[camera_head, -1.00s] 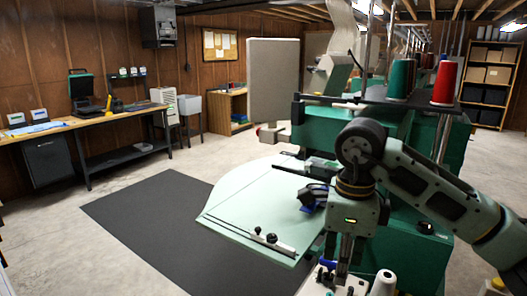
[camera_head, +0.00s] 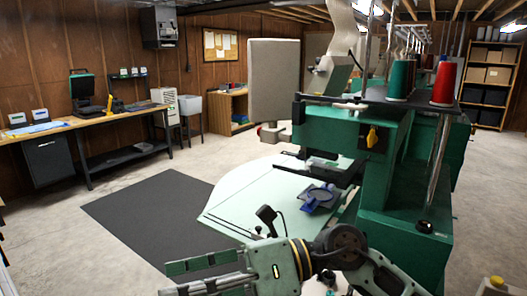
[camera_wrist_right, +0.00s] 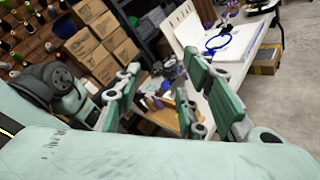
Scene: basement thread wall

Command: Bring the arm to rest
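My right arm comes in from the lower right in the head view, bent low in front of the green machine (camera_head: 408,230). Its right gripper (camera_head: 190,277) points left at the bottom edge, over the floor near the mat. The wrist view shows its green fingers (camera_wrist_right: 158,98) spread apart with nothing between them. A dark hoop with blue clips (camera_head: 318,197) lies on the machine's pale green table (camera_head: 250,205), clear of the gripper. My left gripper is not in view.
Thread cones, green (camera_head: 400,80) and red (camera_head: 444,84), stand on the machine's top. A wooden workbench (camera_head: 105,119) runs along the left wall. A dark mat (camera_head: 150,215) covers open floor. The wrist view shows stacked cardboard boxes (camera_wrist_right: 105,35) and a white-topped table (camera_wrist_right: 225,55).

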